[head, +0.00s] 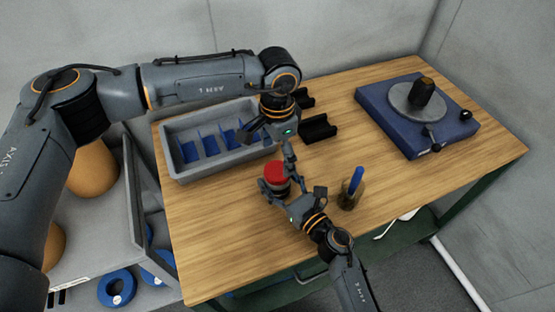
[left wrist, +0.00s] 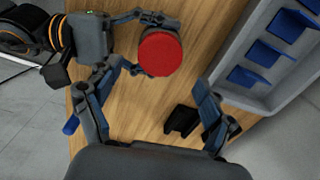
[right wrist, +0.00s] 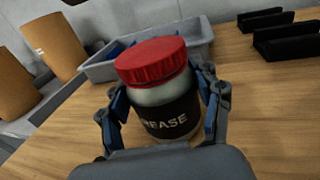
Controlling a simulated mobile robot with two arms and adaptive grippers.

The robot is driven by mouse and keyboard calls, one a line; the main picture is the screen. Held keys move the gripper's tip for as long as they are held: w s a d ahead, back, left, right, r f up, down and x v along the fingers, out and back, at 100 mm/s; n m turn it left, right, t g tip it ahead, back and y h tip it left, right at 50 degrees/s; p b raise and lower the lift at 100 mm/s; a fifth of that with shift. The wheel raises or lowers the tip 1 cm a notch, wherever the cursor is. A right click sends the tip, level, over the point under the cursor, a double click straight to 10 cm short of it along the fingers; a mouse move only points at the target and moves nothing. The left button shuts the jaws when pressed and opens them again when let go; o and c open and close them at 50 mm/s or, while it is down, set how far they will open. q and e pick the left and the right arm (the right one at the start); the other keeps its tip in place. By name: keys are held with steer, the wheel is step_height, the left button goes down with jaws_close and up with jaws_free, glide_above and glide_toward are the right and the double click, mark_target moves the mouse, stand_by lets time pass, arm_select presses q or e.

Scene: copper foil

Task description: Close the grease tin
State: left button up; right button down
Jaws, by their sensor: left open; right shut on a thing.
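The grease tin (right wrist: 168,108) is a jar with a black label and a red lid (right wrist: 151,60). The lid sits on top of the tin, and I cannot tell how tightly. My right gripper (head: 276,192) is shut around the tin's body on the table, its fingers on both sides in the right wrist view. In the head view mainly the red lid (head: 274,172) shows. My left gripper (head: 283,150) is open and empty above and behind the tin, pointing down. In the left wrist view the lid (left wrist: 161,53) lies beyond the left gripper's spread fingers (left wrist: 152,120).
A grey bin with blue dividers (head: 175,150) stands behind and left on the wooden table (head: 220,240). Black holders (head: 318,128) are behind the tin. A jar with a blue-handled tool (head: 352,190) stands close on the right. A blue turntable base (head: 390,120) is at back right.

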arm_select(q)
steer(key=shift+c, duration=0.4)
steer(key=n, duration=0.5)
steer(key=shift+r, duration=0.25)
steer(key=n, duration=0.5)
steer(key=shift+r+n, duration=0.25)
steer(key=shift+n, duration=0.05)
steer(key=n, duration=0.3)
steer(key=shift+r+n, duration=0.15)
steer(key=shift+n, duration=0.25)
steer(key=n, duration=0.5)
steer(key=shift+r+n, duration=0.2)
steer(key=shift+n, duration=0.1)
steer(key=n, duration=0.3)
steer(key=shift+r+n, duration=0.2)
steer(key=shift+n, duration=0.2)
steer(key=n, duration=0.5)
steer(key=shift+r+n, duration=0.2)
steer(key=shift+n, duration=0.1)
steer(key=n, duration=0.5)
steer(key=shift+r, duration=0.25)
steer(key=n, duration=0.5)
steer(key=shift+r, duration=0.15)
